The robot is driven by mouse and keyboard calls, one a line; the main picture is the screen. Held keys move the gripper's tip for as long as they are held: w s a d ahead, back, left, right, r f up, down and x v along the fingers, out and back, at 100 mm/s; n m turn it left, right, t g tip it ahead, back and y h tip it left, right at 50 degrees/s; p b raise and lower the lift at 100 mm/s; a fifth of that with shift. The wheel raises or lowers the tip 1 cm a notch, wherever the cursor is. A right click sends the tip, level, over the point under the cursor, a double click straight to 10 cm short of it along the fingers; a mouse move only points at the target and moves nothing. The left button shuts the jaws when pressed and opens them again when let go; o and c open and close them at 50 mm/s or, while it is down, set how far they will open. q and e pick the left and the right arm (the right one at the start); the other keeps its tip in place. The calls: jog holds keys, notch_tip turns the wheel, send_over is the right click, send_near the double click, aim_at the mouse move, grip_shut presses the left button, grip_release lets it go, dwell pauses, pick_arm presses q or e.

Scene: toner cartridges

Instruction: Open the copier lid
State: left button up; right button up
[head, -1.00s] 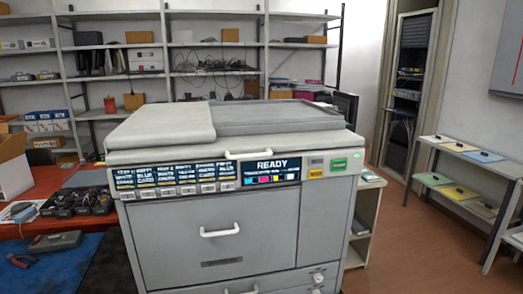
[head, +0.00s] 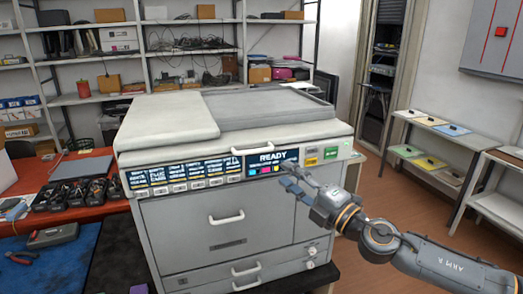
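The grey copier (head: 165,228) stands in the middle of the head view. Its lid (head: 175,118) lies flat and closed on top. A white handle (head: 248,149) sits at the lid's front edge, above the display panel reading READY (head: 266,158). My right gripper (head: 288,178) reaches in from the right, in front of the panel's right part. It is below and right of the lid handle and apart from it. Its fingers look spread and empty.
A red-topped table (head: 85,200) with black cartridges (head: 75,190) stands left of the copier. Shelving (head: 185,52) stands behind it. A low rack (head: 440,135) with coloured sheets is at the right. The air above the lid is clear.

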aim_at(256, 152)
jog(key=p+x, duration=0.2)
jog(key=x, duration=0.9)
jog(key=shift+w+a, duration=0.1)
jog(key=shift+a, duration=0.05)
grip_shut()
